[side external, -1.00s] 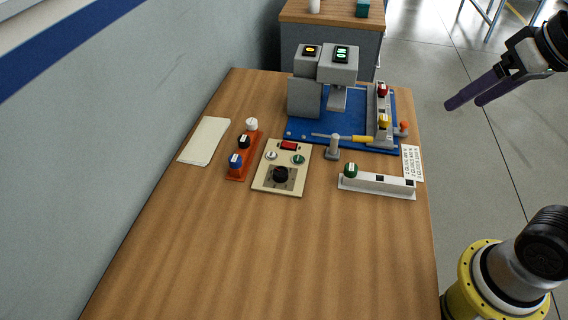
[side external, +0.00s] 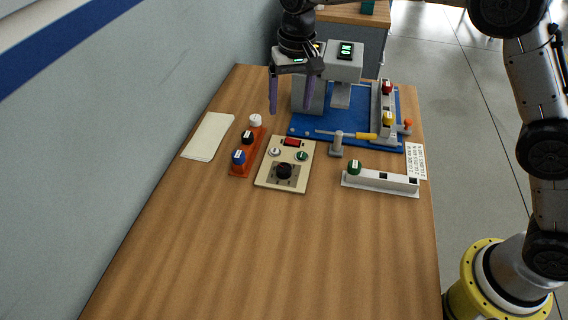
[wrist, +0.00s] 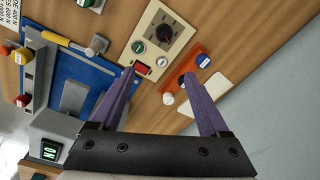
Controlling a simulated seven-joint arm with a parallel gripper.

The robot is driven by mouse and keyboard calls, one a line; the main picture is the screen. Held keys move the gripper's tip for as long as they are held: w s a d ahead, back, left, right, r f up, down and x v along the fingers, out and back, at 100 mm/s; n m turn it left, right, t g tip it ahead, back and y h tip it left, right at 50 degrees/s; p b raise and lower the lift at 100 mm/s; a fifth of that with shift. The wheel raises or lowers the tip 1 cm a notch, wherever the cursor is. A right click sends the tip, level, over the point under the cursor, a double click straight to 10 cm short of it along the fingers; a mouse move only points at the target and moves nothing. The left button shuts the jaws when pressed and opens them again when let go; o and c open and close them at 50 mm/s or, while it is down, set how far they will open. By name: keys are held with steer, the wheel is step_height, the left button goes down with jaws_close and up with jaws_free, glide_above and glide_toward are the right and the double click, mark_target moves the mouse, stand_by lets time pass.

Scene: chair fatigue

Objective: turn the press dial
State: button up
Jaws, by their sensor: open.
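The black dial (side external: 284,171) sits on a dark square plate on the beige control panel (side external: 262,182), which lies on the wooden table. The dial also shows in the wrist view (wrist: 165,32), near the top. The panel carries a red rocker (side external: 291,142), a white button and a green button. My gripper (side external: 290,110) is open and empty, its two purple fingers pointing down. It hangs above the table, in front of the grey press (side external: 341,66) in the side view and apart from the dial. In the wrist view, its fingertips (wrist: 158,75) frame the panel's red-rocker end.
An orange rack (side external: 240,170) with white, black and blue knobs stands left of the panel. A white rack (side external: 378,182) with a green knob stands to the right. A grey post (side external: 336,150) stands between. The front of the table is clear.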

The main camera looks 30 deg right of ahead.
steer(key=g, duration=0.1)
glide_above(284, 167)
step_height(284, 167, down, 6)
step_height(284, 167, down, 12)
steer(key=shift+f, duration=0.25)
jaws_close()
stand_by(0.4)
steer(key=shift+n, duration=0.6)
steer(key=n, duration=0.4)
steer(key=shift+r+n, duration=0.1)
steer(key=shift+n, duration=2.4)
